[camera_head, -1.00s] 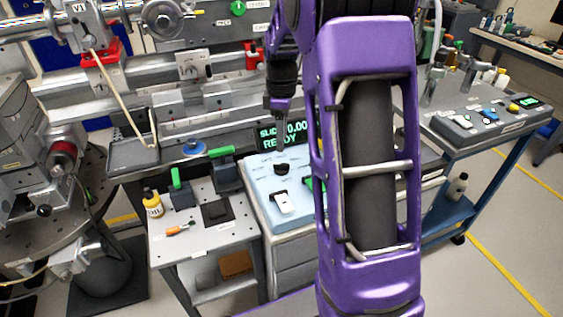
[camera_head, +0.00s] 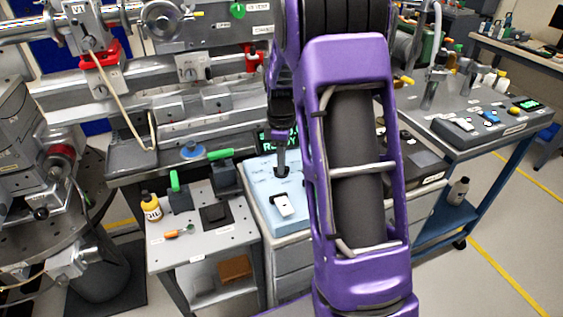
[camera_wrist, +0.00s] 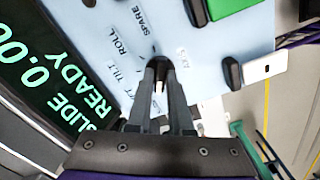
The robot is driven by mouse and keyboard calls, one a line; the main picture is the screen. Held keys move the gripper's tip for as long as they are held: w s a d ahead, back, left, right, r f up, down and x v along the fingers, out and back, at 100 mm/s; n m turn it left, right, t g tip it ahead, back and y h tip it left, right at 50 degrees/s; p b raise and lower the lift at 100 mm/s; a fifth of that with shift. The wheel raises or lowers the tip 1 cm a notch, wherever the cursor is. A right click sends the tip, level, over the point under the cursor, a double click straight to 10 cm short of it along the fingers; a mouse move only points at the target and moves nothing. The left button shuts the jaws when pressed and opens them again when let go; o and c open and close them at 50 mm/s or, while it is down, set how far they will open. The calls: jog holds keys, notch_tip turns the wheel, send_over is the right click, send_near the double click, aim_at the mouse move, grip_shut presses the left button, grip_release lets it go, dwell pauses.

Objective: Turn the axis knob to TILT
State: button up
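The axis knob (camera_wrist: 158,63) is a small dark knob on a pale blue panel (camera_head: 262,199). In the wrist view, printed labels including SPARE, ROLL and TILT surround it. My gripper (camera_wrist: 160,75) points down at the panel, with its two grey fingertips at the knob, one on either side. The fingertips cover much of the knob, so its pointer direction is unclear. A gap shows between the fingers below the tips; I cannot tell whether they press on the knob. In the head view, my gripper (camera_head: 281,165) stands over the knob, which is mostly hidden.
A display (camera_wrist: 50,75) beside the knob reads SLIDE 0.00 READY. A white switch block (camera_wrist: 264,67), a black control (camera_wrist: 196,12) and a green block (camera_wrist: 218,5) sit close by. An oil bottle (camera_head: 151,207) and green-handled tools stand on the left cart (camera_head: 225,239).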

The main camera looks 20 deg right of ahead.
grip_shut()
jog(key=shift+m, duration=0.4)
jog(key=m+p, duration=0.1)
jog(key=m, duration=0.2)
jog(key=shift+r, duration=0.1)
jog(key=m+p, duration=0.1)
jog(key=m, duration=0.2)
jog(key=shift+m, duration=0.3)
jog(key=m+p, duration=0.1)
jog(key=m, duration=0.3)
jog(key=shift+m, duration=0.3)
jog(key=shift+m+p, duration=0.7)
jog(key=shift+m, duration=1.1)
